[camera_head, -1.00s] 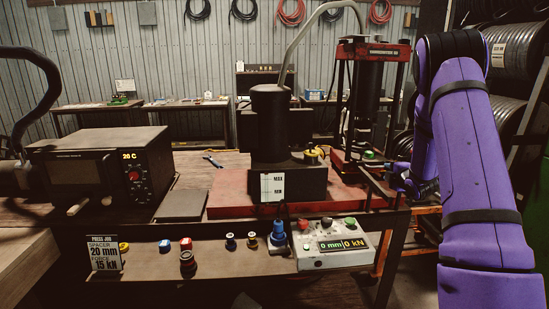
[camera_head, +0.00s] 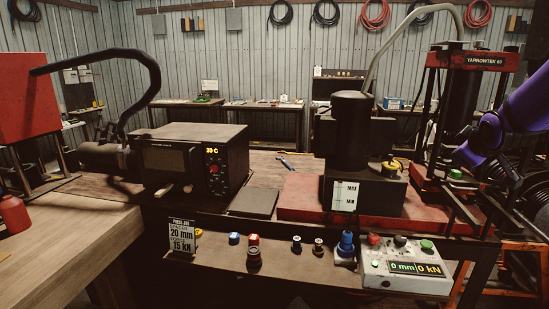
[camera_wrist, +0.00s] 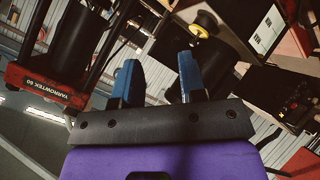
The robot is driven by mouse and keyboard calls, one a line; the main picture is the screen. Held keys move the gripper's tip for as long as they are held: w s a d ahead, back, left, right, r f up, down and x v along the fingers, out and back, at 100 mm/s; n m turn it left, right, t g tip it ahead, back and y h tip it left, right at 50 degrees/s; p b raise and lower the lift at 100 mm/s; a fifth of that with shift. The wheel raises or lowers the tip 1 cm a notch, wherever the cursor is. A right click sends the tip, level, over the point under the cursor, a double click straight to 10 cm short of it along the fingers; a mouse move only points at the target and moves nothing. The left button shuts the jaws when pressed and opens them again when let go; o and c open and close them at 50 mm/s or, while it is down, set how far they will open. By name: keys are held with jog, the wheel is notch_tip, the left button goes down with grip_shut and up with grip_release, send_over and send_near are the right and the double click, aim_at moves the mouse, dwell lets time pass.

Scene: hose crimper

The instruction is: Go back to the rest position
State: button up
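My gripper (camera_wrist: 158,80) shows in the wrist view with its two blue fingers apart and nothing between them. In the head view my purple arm is at the right edge, partly cut off, and the gripper end cannot be made out clearly. The red press (camera_head: 470,62) marked YARROWTEK 60 stands beside the arm at the right; it also shows tilted at the left of the wrist view (camera_wrist: 48,85). I cannot tell from the head view how far the gripper is from the press.
The bench bears a dark oven-like box (camera_head: 190,160) reading 20 C, a pump (camera_head: 350,130) and a control box (camera_head: 405,265) reading 0 mm and 0 kN. A job card (camera_head: 182,236) and several small coloured spacers line the front shelf. A wooden table (camera_head: 60,235) is at left.

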jog(key=s+a+m+g+y, duration=0.1)
jog(key=s+a+m, duration=0.1)
jog(key=s+a, duration=0.4)
jog(key=s+a+r+m+g+y, duration=0.1)
jog(key=s+a+m+g, duration=0.1)
jog(key=s+a, duration=0.5)
jog(key=s+a+r+m+g+y, duration=0.1)
jog(key=s+a, duration=0.5)
jog(key=s, duration=1)
jog(key=shift+s+a+m+g+y, duration=0.3)
jog(key=shift+a+m+g+y, duration=0.15)
jog(key=shift+g, duration=0.25)
